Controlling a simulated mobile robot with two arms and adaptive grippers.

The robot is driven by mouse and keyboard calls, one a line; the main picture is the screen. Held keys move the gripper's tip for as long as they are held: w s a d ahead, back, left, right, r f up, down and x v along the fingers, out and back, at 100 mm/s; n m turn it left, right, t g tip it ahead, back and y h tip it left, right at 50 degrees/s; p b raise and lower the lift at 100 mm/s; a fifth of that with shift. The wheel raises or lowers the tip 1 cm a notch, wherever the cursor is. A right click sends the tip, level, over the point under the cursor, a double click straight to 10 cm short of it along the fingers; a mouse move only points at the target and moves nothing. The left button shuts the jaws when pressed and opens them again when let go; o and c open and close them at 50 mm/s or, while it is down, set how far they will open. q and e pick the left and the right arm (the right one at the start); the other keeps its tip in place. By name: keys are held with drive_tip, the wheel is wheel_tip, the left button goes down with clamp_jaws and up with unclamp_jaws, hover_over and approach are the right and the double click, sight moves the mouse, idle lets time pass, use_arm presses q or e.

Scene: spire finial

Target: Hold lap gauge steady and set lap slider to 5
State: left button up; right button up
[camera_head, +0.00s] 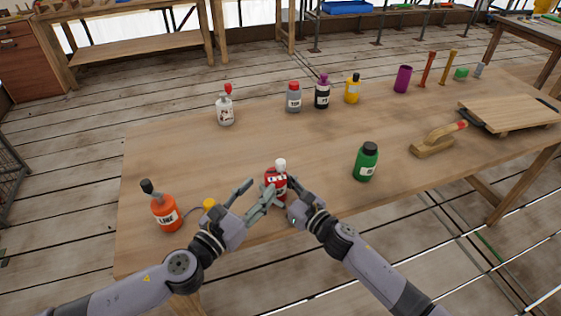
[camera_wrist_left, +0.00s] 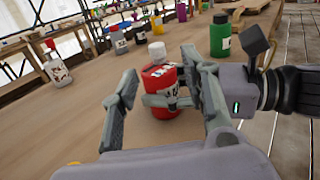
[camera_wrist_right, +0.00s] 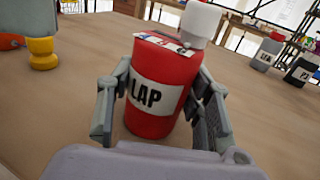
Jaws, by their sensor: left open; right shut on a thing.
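The lap gauge (camera_head: 270,178) is a red cylinder with a white label reading LAP, best seen in the right wrist view (camera_wrist_right: 150,105). It stands upright on the table near the front edge. A white knob, the lap slider (camera_wrist_right: 200,20), sits on its top at one end of a numbered strip; I cannot read its setting. My right gripper (camera_wrist_right: 160,110) is shut on the gauge body, fingers on both sides. My left gripper (camera_wrist_left: 165,100) is open, with its fingers either side of the gauge in its wrist view; contact is unclear.
An orange LINE bottle (camera_head: 166,214) with a yellow piece (camera_head: 209,203) stands left. A green bottle (camera_head: 366,162) stands right. A white bottle (camera_head: 225,108) and grey (camera_head: 293,98), dark (camera_head: 322,94) and yellow (camera_head: 352,90) bottles stand behind. The table between is clear.

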sight(277, 165)
use_arm(q)
drive_tip(key=x, duration=1.1)
drive_tip(key=shift+w+a, duration=0.1)
drive_tip(key=shift+w, duration=0.3)
drive_tip(key=shift+c, duration=0.3)
clamp_jaws()
drive_tip(key=shift+f, duration=0.1)
